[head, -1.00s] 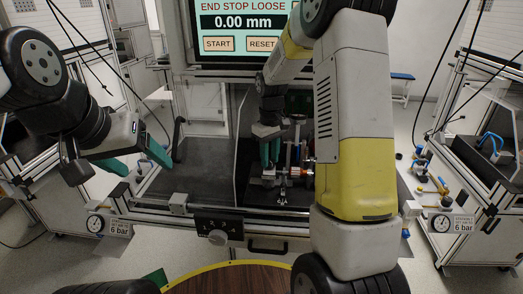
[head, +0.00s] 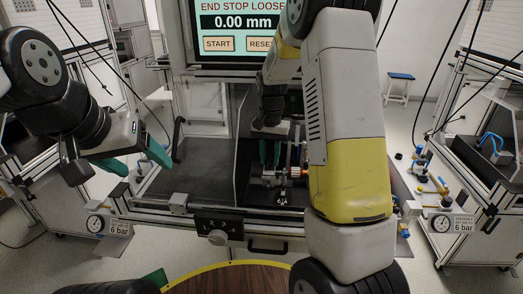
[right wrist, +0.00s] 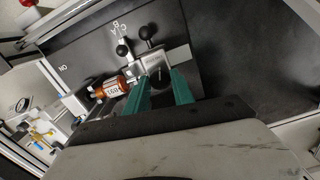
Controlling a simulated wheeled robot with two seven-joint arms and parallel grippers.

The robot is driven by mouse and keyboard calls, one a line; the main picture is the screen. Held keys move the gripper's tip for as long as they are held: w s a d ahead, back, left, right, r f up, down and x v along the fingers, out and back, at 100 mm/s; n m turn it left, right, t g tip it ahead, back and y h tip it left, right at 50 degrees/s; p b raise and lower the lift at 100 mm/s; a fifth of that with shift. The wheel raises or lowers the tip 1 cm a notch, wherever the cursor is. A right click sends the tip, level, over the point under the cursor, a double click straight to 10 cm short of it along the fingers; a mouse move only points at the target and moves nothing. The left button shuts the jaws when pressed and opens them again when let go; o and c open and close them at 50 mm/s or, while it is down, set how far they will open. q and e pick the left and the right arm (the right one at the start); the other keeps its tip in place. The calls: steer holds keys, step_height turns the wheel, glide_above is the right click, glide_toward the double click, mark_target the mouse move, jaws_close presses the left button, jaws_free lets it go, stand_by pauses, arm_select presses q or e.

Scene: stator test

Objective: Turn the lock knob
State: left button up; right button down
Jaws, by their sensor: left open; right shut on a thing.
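The dark round lock knob (right wrist: 160,78) sits on a silver block of the test fixture in the right wrist view. The green fingers of my right gripper (right wrist: 162,84) stand on either side of it and are shut on it. In the head view my right gripper (head: 270,152) points down at the fixture, and its fingers hide most of the knob. My left gripper (head: 135,158) is open and empty, held in the air over the left side of the bench, well away from the fixture.
An orange-and-silver cylinder (right wrist: 108,89) with a white label lies beside the knob. Two black ball handles (right wrist: 148,33) stand close by. The screen (head: 243,30) reads "END STOP LOOSE" and 0.00 mm. The dark bench top (head: 200,175) to the left is clear.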

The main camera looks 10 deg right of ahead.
mark_target(270, 160)
steer(key=shift+m, duration=2.3)
steer(key=c, duration=1.1)
jaws_free()
steer(key=shift+r, duration=0.15)
step_height(270, 160, up, 7)
steer(key=shift+r, duration=0.3)
